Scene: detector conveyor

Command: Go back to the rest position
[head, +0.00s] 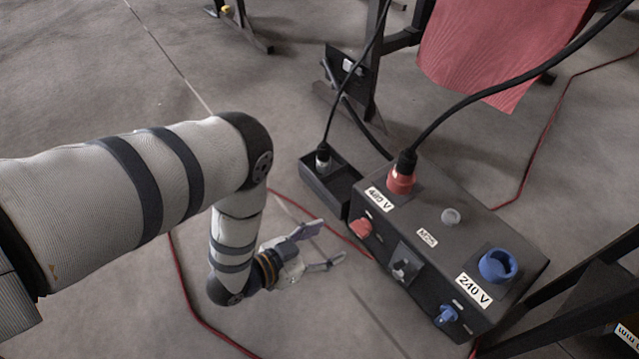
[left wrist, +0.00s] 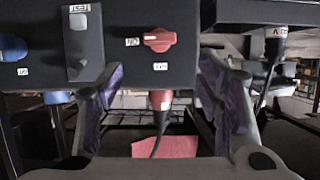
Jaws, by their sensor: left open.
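My left gripper (head: 328,245) is open and empty, to the left of the dark power box (head: 468,228) in the head view. Its fingers point toward the box's front face and appear apart from it. In the left wrist view, the open fingers (left wrist: 165,100) frame the box's red switch (left wrist: 159,39). The red plug (head: 401,176) sits in the 480 V socket on top of the box, with a black cable rising from it. The blue 240 V socket (head: 497,265) is empty. My right gripper is not in view.
A small black holder (head: 331,184) with a cable's plug stands behind the box. A red cloth (head: 495,45) hangs at the back. A dark frame (head: 575,290) stands at the right. Red cables lie on the floor. The floor at far left is clear.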

